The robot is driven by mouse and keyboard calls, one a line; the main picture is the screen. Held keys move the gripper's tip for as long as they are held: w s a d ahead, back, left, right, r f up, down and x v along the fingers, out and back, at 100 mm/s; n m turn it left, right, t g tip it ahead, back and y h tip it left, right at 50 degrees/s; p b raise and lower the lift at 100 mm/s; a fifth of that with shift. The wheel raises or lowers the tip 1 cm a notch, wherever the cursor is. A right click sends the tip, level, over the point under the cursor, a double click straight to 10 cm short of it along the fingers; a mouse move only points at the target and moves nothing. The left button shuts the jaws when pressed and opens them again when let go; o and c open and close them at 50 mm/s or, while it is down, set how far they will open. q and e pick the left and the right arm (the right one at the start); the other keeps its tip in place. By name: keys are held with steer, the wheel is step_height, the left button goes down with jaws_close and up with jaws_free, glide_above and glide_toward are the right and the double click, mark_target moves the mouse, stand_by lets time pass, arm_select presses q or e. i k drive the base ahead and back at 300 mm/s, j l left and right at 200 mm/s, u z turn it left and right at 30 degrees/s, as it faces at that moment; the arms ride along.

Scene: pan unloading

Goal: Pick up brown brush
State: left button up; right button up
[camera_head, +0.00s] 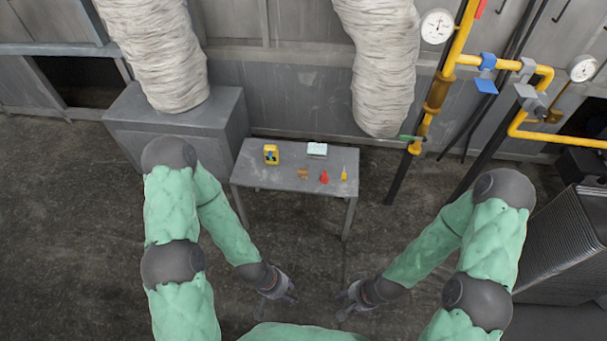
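A small brown item (303,173), probably the brown brush, lies on the grey table (262,182) near its middle. It is too small for me to make out its shape. My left gripper (288,296) hangs low in front of the table, apart from it, with its fingers spread and nothing seen between them. My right gripper (343,304) hangs at a similar height to its right, also with spread fingers and nothing seen between them. Neither gripper touches the table or the brown item.
Also on the table are a yellow item (271,154), a white-topped box (317,149), a red item (324,177) and a yellow pointed item (344,173). A grey cabinet (180,125) stands left. Yellow pipes (449,75) rise at the right. Floor before the table is clear.

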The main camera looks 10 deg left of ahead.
mark_target(302, 172)
steer(key=i+j, duration=0.25)
steer(key=j, duration=0.15)
steer(key=i+j, duration=0.2)
steer(key=j, duration=0.2)
steer(key=i+j, duration=0.25)
steer(key=j, duration=0.15)
steer(key=j+z, duration=0.1)
steer(key=z, duration=0.3)
steer(key=j+z, duration=0.1)
steer(key=z, duration=0.35)
steer(key=i+j+z, duration=0.1)
steer(key=z, duration=0.3)
steer(key=j+z, duration=0.15)
steer(key=z, duration=0.25)
